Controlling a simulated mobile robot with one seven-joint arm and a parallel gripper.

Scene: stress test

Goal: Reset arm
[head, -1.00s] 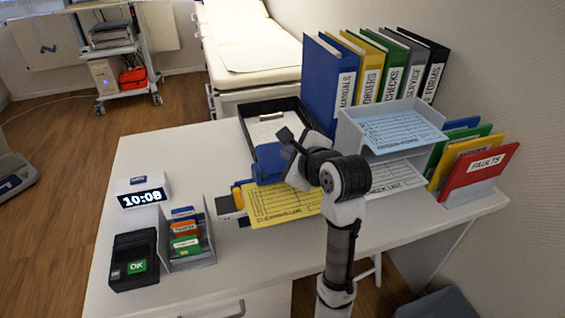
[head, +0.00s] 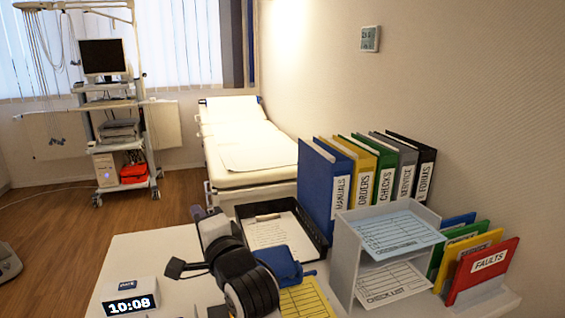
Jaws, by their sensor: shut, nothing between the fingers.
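My arm reaches in from the bottom of the head view, above the left part of the white desk (head: 150,245). My gripper (head: 198,214) is at its far end, pointing away from me, small and partly hidden by my own wrist. It is shut and holds nothing. It is left of the black tray with a clipboard (head: 262,232) and appears apart from it. A blue object (head: 283,265) and a yellow printed sheet (head: 305,300) lie to the right of my wrist.
A white clock (head: 130,298) stands at the front left. A grey two-level paper rack (head: 345,265), upright binders (head: 325,185) and a red FAULTS folder (head: 485,268) fill the right side. An examination bed (head: 245,145) and an equipment cart (head: 118,140) stand behind.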

